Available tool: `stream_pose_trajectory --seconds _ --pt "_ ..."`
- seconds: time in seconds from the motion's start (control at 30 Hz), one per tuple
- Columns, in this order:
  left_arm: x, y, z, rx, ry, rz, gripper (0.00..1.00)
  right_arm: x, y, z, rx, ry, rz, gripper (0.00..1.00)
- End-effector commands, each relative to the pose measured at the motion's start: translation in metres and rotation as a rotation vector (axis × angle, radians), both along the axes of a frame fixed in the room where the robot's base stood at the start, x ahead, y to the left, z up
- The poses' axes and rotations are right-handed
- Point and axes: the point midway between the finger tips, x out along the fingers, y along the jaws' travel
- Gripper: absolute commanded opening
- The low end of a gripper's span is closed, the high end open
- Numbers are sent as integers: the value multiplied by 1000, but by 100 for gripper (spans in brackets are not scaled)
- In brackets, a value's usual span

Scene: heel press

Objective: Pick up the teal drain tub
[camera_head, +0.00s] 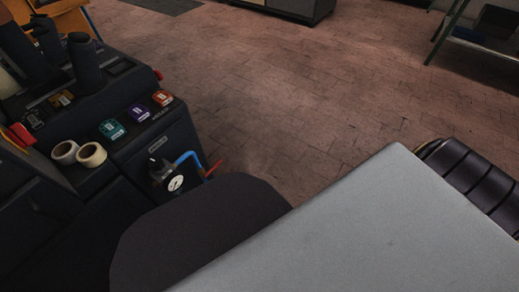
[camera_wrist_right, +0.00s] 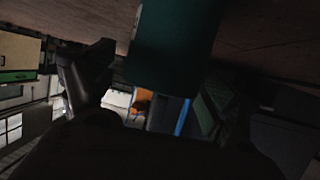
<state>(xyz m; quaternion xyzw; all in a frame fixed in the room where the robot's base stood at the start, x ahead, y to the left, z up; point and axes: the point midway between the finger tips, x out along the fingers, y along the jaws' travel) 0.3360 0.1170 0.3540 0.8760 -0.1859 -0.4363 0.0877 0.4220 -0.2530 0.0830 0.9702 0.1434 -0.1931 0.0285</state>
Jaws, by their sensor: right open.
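A dark teal, flat-sided object (camera_wrist_right: 172,38) hangs into the top middle of the right wrist view. It looks like the teal drain tub, but only part of it shows and the view is dark. My right gripper (camera_wrist_right: 170,72) is open, with one finger at the left of this view and the other dim at the right. The teal object lies beyond and between the fingers, and I see no contact. In the head view I see no teal tub and neither gripper.
A grey flat surface (camera_head: 380,235) fills the lower right beside black rollers (camera_head: 470,172). Brick floor (camera_head: 290,90) beyond is clear.

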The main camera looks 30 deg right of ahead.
Motion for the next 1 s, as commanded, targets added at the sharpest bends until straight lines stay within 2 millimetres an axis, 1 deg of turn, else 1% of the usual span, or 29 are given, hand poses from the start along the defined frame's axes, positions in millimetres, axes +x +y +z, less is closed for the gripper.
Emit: stream_pose_trajectory --seconds 0.17,0.2,0.5,0.57,1.0 --pt "0 0 1 1 -1 -1 40 0 0 0 0 0 0 87" --pt "0 0 1 1 0 -2 40 0 0 0 0 0 0 86" --pt "0 0 0 2 1 -1 40 0 0 0 0 0 0 47" --pt "0 0 0 2 1 -1 40 0 0 0 0 0 0 41" --pt "-1 1 0 5 6 -1 40 0 0 3 -1 0 0 41"
